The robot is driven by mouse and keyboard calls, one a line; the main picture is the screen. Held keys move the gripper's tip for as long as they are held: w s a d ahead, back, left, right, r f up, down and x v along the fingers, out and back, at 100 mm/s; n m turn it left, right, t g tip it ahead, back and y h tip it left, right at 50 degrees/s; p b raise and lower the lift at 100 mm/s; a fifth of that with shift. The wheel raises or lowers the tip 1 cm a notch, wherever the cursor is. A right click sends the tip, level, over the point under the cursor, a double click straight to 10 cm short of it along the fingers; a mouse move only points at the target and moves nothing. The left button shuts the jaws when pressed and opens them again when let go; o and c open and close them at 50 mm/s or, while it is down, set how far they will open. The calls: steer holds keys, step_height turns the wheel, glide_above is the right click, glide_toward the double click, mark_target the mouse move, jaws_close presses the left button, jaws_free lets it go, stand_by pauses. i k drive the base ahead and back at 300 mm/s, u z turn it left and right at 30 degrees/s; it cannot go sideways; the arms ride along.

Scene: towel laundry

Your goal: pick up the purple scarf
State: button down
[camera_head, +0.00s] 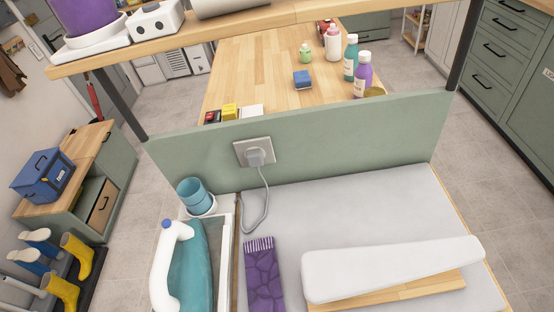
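The purple scarf (264,278) lies flat on the light grey worktop (360,205) in the lower middle of the head camera view. It has a darker pattern and a fringed pale end pointing away from me. Its near end is cut off by the bottom edge of the picture. My gripper is not in view.
Left of the scarf are a teal iron (193,262) with a white handle and a blue cup (195,193). A white padded board (390,267) lies to the right. A green panel (340,142) with a plugged-in cord (264,205) stands behind. Grey surface beyond the scarf is clear.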

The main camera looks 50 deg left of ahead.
mark_target(264, 284)
steer(key=k, duration=1)
steer(key=u, duration=0.5)
steer(key=k, duration=0.9)
steer(key=u, duration=0.15)
steer(key=i, duration=0.9)
steer(key=z, duration=0.05)
